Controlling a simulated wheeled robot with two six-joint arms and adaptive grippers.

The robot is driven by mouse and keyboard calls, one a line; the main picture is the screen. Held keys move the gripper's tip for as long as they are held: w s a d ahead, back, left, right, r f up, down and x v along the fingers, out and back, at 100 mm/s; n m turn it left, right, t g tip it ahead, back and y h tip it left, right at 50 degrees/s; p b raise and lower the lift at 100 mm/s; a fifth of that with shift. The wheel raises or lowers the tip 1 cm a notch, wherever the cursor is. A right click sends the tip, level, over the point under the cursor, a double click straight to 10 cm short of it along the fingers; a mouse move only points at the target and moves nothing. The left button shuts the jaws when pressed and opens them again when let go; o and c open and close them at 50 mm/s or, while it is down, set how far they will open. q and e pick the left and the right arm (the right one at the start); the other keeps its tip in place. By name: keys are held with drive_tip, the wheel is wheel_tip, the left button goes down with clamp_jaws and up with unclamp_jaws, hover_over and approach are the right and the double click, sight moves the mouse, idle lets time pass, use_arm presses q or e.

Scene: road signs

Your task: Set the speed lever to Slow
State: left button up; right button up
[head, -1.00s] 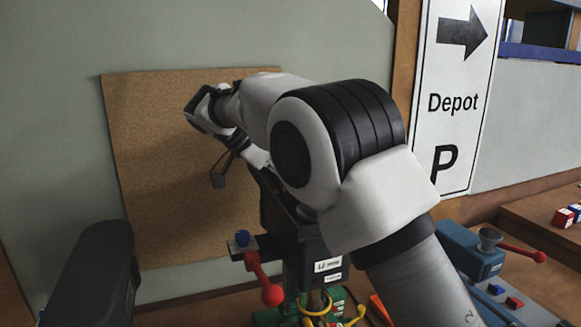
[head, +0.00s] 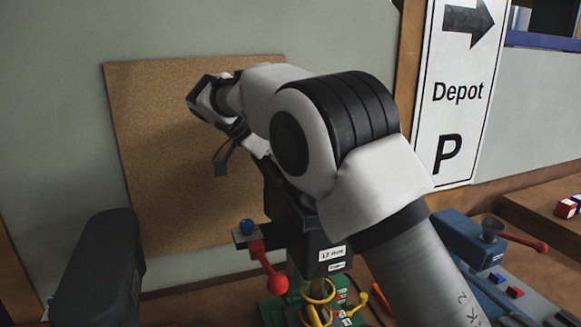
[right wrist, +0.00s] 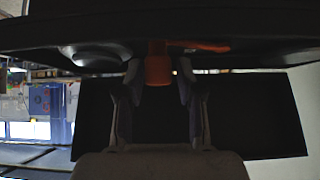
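A dark machine (head: 325,250) with small white labels stands low in the middle of the head view, partly behind my right arm. The label text is too small to read. I cannot tell which lever sets the speed. My right gripper (right wrist: 157,88) has its fingers apart in the right wrist view. An orange-red cylindrical piece (right wrist: 157,68) shows between or just beyond them, with gaps at its sides. In the head view the fingertips are unclear. My left gripper is not in view.
A cork board (head: 165,150) hangs on the wall behind my right arm. A Depot sign (head: 457,90) stands to the right. A blue device (head: 465,240) with a red lever (head: 525,242) is at the lower right. Colored cubes (head: 568,207) sit at the right edge.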

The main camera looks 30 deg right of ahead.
drive_tip(key=v, duration=0.7)
drive_tip(key=shift+a, duration=0.1)
